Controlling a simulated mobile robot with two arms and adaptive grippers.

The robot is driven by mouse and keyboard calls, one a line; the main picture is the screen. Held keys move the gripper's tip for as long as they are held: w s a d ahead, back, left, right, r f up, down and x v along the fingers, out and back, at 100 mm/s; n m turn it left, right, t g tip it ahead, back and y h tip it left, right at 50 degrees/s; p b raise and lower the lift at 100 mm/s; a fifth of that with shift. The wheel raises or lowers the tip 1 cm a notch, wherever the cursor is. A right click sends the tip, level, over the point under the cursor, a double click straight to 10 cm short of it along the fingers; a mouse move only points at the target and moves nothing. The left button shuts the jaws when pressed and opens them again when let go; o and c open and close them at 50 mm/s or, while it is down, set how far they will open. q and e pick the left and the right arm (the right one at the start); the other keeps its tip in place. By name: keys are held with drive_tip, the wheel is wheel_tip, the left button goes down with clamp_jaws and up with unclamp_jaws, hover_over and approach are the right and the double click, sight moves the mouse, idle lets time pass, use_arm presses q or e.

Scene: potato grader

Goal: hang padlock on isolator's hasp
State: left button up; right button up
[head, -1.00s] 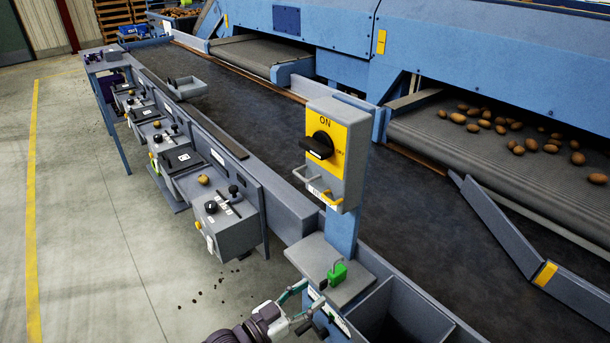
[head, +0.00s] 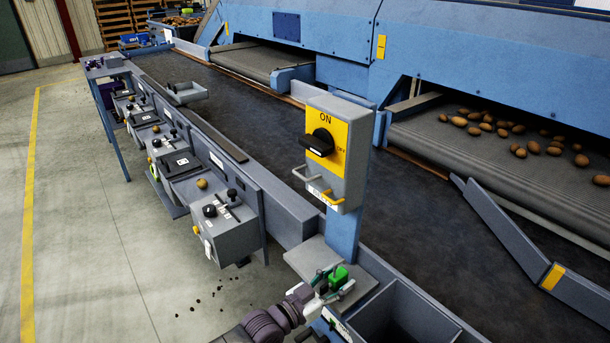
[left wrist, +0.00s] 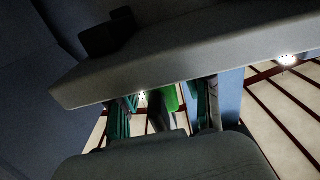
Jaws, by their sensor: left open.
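The green padlock (head: 339,277) stands on the small grey shelf (head: 305,258) below the isolator. The isolator (head: 350,170) is a grey box with a yellow face and a black rotary handle, on a blue post. Its yellow hasp (head: 326,198) sticks out at its lower front. My left gripper (head: 328,282) is open at the padlock, its fingers partly covering it. In the left wrist view, green of the padlock (left wrist: 171,98) shows between the two spread fingers (left wrist: 162,108); whether they touch it I cannot tell. My right gripper is out of view.
A grey handle (head: 303,173) juts out left of the hasp. A grey open bin (head: 415,312) stands right of the shelf. Grey control boxes (head: 232,228) line the conveyor's near side. A dark belt (head: 250,110) runs behind the post. Potatoes (head: 535,147) lie on the far belt.

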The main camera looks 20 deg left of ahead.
use_arm(q)
drive_tip(key=shift+c, duration=0.3)
clamp_jaws()
drive_tip(key=shift+r+p, duration=1)
drive_tip(key=shift+r, duration=0.1)
drive_tip(key=p+v, duration=0.3)
drive_tip(key=v, duration=0.6)
